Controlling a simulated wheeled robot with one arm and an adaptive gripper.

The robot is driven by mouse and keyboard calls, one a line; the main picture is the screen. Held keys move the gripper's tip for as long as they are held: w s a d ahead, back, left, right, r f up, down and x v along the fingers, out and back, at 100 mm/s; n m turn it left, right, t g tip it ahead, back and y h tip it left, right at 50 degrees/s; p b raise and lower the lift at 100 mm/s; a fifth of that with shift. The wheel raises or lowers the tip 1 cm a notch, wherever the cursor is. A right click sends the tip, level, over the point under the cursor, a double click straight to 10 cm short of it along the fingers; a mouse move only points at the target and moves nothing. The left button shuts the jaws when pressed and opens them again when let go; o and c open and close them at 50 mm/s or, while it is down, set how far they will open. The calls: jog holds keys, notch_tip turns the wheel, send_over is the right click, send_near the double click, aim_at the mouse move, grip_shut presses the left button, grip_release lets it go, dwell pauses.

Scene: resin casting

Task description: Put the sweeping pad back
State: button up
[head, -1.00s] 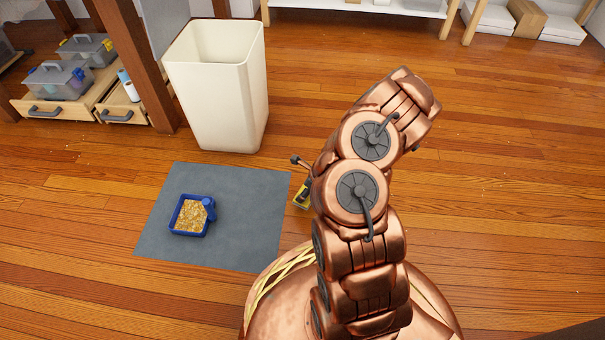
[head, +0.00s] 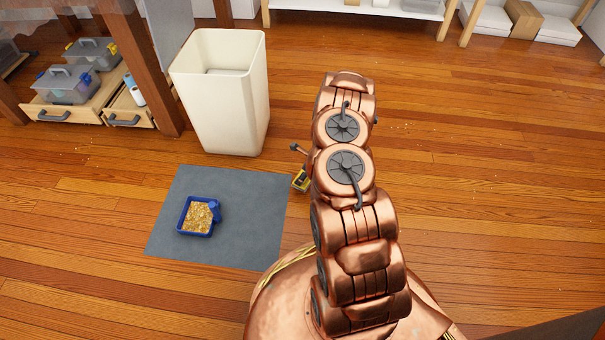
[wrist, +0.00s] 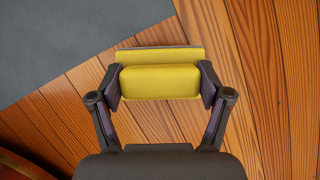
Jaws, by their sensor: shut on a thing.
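The sweeping pad (wrist: 160,82) is a yellow block with a thin grey layer along its far edge. My gripper (wrist: 160,85) is shut on it, one finger pressing each short end, in the wrist view. In the head view, a small yellow and dark part of the pad (head: 300,181) shows just left of my arm, by the right edge of the grey mat (head: 165,232). My arm hides the rest of it and most of the gripper. The wrist view shows bare floor beneath the pad; its height above the floor is hard to tell.
A blue dustpan-like tray (head: 184,225) of tan granules lies on the mat. A tall cream bin (head: 225,105) stands behind the mat. Drawers with grey toolboxes (head: 68,86) are at the far left, a white shelf (head: 360,10) at the back. Pale crumbs dot the open floor to the right.

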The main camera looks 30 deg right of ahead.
jog(key=shift+w+d+p, duration=0.15)
jog(key=shift+w+p, duration=0.2)
jog(key=shift+w, duration=0.15)
jog(key=shift+w+f, duration=0.15)
jog(key=shift+f+b, duration=1.1)
jog(key=shift+f, duration=0.55)
jog(key=shift+f, duration=0.2)
jog(key=o, duration=1.2)
jog(key=shift+r, duration=0.1)
